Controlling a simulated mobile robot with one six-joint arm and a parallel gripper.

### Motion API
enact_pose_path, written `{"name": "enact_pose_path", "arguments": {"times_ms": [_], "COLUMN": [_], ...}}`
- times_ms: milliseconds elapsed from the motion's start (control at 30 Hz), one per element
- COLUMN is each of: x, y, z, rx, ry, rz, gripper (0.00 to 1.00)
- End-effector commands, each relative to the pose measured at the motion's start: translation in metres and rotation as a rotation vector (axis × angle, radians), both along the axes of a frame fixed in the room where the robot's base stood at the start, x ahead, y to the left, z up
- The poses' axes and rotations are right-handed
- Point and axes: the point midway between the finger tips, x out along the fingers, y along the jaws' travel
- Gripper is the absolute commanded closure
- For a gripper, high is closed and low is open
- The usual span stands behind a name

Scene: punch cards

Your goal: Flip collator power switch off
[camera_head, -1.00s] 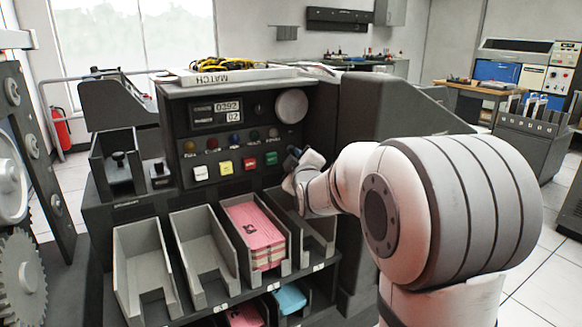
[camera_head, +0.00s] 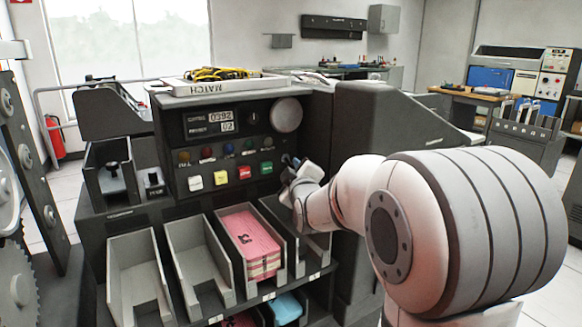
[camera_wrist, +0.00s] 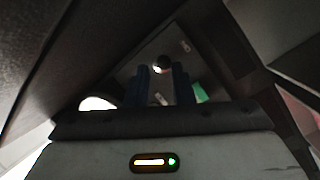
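The collator's dark control panel (camera_head: 222,155) faces me, with white, yellow, red and green buttons and a row of small lamps. My gripper (camera_head: 289,160) is at the panel's lower right, just right of the green button (camera_head: 266,168). In the wrist view my gripper (camera_wrist: 161,88) has two dark blue fingers standing apart, so it is open. A small pale lever (camera_wrist: 160,98), which looks like the power switch, shows between them. I cannot tell whether the fingers touch it or which way it is set. In the head view my gripper hides that spot.
Below the panel are open grey card trays; one holds pink cards (camera_head: 246,234). A sloped dark housing (camera_head: 392,118) rises behind my arm on the right.

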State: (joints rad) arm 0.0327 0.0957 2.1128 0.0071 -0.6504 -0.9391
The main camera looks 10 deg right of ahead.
Motion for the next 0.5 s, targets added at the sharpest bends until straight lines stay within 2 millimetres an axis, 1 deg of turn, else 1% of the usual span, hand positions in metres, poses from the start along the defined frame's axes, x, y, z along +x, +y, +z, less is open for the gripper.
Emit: {"name": "enact_pose_path", "arguments": {"times_ms": [33,100,233,367,500], "x": [-0.011,-0.024,-0.044,-0.056,-0.059], "y": [0.000,0.000,0.001,0.001,0.002], "z": [0.003,0.003,0.003,0.002,0.000], "rx": [0.000,0.000,0.001,0.001,0.001], "ry": [-0.001,-0.002,-0.003,-0.003,-0.003], "rz": [-0.001,-0.002,-0.002,-0.002,-0.001], "gripper": [0.79,0.79,0.79,0.79,0.79]}}
